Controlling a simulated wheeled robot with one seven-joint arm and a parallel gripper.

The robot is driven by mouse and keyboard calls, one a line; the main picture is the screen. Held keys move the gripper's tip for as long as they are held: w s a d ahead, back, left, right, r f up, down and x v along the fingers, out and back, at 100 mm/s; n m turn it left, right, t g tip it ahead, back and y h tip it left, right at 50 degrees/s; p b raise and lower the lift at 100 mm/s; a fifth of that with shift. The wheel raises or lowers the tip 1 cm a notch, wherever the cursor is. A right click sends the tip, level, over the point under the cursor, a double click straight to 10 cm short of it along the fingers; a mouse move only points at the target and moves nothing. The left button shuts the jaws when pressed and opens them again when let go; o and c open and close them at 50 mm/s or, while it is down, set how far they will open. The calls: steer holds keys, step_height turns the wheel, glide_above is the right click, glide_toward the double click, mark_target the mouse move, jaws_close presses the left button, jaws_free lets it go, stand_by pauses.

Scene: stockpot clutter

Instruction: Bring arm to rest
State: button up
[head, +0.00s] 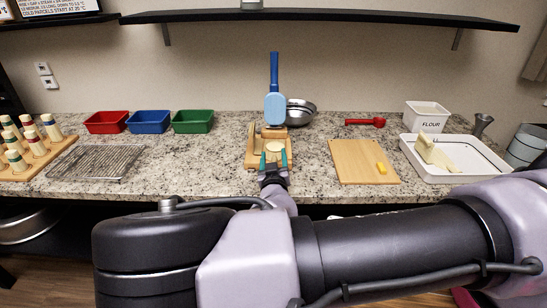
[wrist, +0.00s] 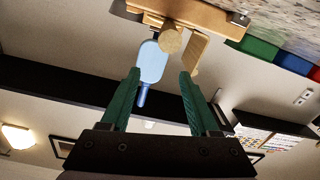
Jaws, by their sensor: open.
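My gripper (head: 274,163) is at the front of the granite counter, close to a small wooden stand (head: 254,160). In the wrist view my gripper (wrist: 158,85) has its two green fingers spread, with nothing held between them. A blue paddle-shaped tool (head: 274,100) stands upright behind the gripper; it also shows in the wrist view (wrist: 151,62). A round pale wooden piece (wrist: 172,40) is at the stand, beyond the fingertips. I cannot tell the exact gap between the fingers and the stand.
Red (head: 107,122), blue (head: 149,122) and green (head: 193,121) bins stand left of the stand. A wire rack (head: 97,162) lies in front of them. A cutting board (head: 352,165), a white tray (head: 483,165) and a flour bin (head: 427,115) are to the right. Metal bowls (head: 300,112) sit behind.

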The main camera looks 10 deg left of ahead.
steer(key=w+d+m+g+h, duration=0.2)
steer(key=d, duration=0.1)
steer(key=w+d+f+m+h, duration=0.1)
steer(key=w+d, duration=0.1)
steer(key=shift+m+g+h, duration=0.4)
steer(key=d+m+g, duration=0.1)
steer(key=w+d+r+m+g+h, duration=0.1)
steer(key=d, duration=0.1)
steer(key=w+d+m+g, duration=0.1)
steer(key=g, duration=0.1)
steer(key=shift+w+d+r+h, duration=0.2)
steer(key=shift+d+h, duration=0.1)
steer(key=shift+d, duration=0.1)
steer(key=s+d+r+m+g+y, duration=0.1)
steer(key=d+r+g+y, duration=0.1)
steer(key=d+r, duration=0.55)
steer(key=d+r+m+g+y, duration=0.15)
steer(key=d+r, duration=0.25)
steer(key=r, duration=0.7)
steer(key=s+d+r+m+g+y, duration=0.1)
steer(key=d+r+g+y, duration=0.1)
steer(key=d+r, duration=0.55)
steer(key=s+d+r+t+h, duration=0.2)
steer(key=s+d+r, duration=1)
steer(key=s, duration=0.3)
steer(key=shift+s+d+r+n+h, duration=0.3)
steer(key=shift+d+r+n+h, duration=0.1)
steer(key=shift+d+n, duration=0.1)
